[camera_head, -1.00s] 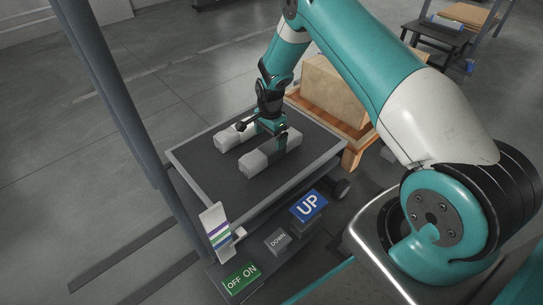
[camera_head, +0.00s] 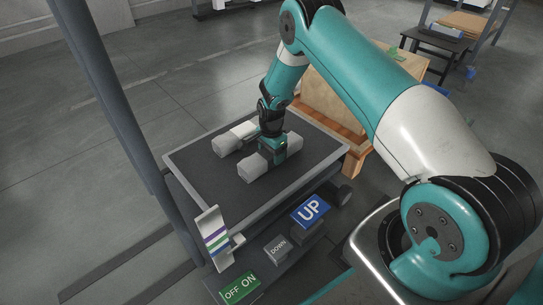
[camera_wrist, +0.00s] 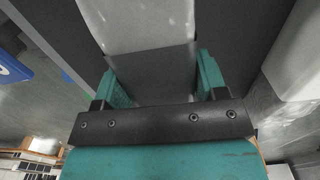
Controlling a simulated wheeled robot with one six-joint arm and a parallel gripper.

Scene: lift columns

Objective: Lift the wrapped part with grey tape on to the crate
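The wrapped part with grey tape (camera_head: 254,168) lies on the dark top of a lift table (camera_head: 205,188). It is the nearer of two pale wrapped parts. In the wrist view its grey tape band (camera_wrist: 152,75) sits between my two fingers. My gripper (camera_head: 276,150) points down and straddles the part, with one finger on each side (camera_wrist: 162,84). The fingers are apart; I cannot tell whether they touch the sides. The second wrapped part (camera_head: 233,141) lies just behind, apart from it. The tan crate (camera_head: 325,95) stands behind the table, partly hidden by my arm.
The crate rests on an orange-brown wooden pallet (camera_head: 356,160) close to the table's right edge. A grey column (camera_head: 110,95) rises at the left. A blue UP button (camera_head: 311,210), a DOWN button (camera_head: 278,248) and a green OFF/ON switch (camera_head: 240,287) sit in front.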

